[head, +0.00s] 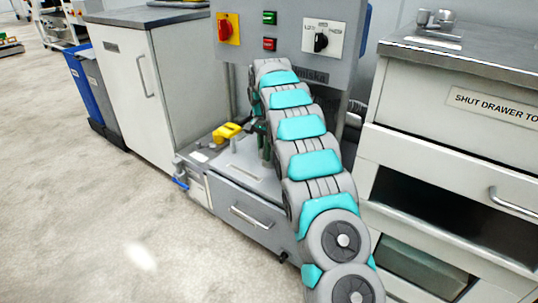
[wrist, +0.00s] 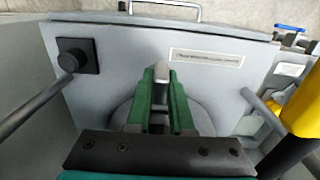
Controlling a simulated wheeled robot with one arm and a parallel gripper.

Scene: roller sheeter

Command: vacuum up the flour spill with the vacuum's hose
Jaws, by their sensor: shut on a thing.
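A soft-edged white patch (head: 140,256) lies on the floor at the lower left of the head view; it looks like the flour spill. My gripper (head: 262,140) is low in front of the machine, partly hidden behind my arm. In the wrist view my gripper (wrist: 160,88) has its green fingers shut on a small grey upright piece (wrist: 160,72), above a round grey disc on the machine's base. The fingers hide most of this piece. I cannot make out the vacuum or its hose with certainty in either view.
The grey machine base (head: 226,205) has a front drawer handle (head: 251,218). A yellow part (head: 226,132) is beside my gripper. A blue lever (head: 181,183) sticks out at the base's left corner. Cabinets flank the machine; blue and grey bins stand far left.

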